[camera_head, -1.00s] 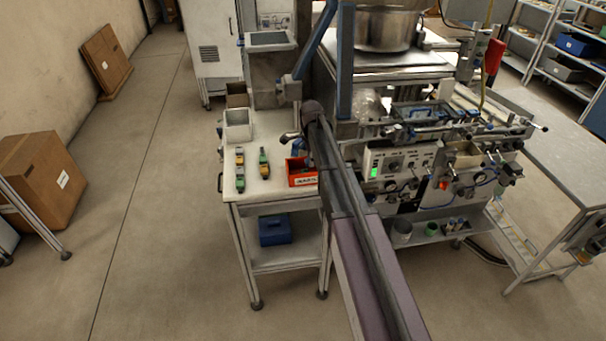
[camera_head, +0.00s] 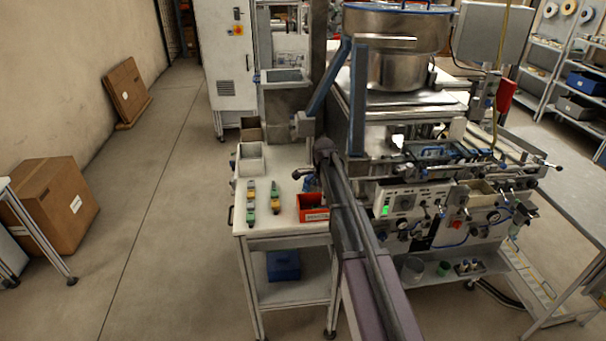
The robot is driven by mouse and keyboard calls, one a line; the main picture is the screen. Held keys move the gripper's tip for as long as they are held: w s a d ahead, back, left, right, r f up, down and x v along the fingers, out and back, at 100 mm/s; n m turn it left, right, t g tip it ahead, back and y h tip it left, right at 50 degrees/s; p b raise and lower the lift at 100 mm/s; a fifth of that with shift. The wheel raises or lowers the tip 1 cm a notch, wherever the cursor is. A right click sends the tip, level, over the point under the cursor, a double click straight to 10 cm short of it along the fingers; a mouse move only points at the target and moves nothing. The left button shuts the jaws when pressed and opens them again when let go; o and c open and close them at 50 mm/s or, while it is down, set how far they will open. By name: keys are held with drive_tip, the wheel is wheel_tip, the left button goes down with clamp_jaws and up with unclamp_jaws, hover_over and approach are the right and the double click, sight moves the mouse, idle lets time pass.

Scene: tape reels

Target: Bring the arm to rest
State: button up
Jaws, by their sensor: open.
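My arm (camera_head: 362,250) runs up from the bottom edge to a rounded dark joint (camera_head: 322,146) in front of the table and machine. I cannot make out my gripper's fingers anywhere in this view. The arm covers part of the table's right side and the machine's left side.
A white table (camera_head: 285,165) holds a grey bin (camera_head: 251,158), a red bin (camera_head: 313,208) and two rows of small yellow and green items. A machine (camera_head: 405,202) with a metal bowl (camera_head: 395,42) stands right.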

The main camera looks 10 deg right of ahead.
drive_tip(key=s+n, duration=1.8)
drive_tip(key=s, duration=1.1)
drive_tip(key=shift+a, duration=0.45)
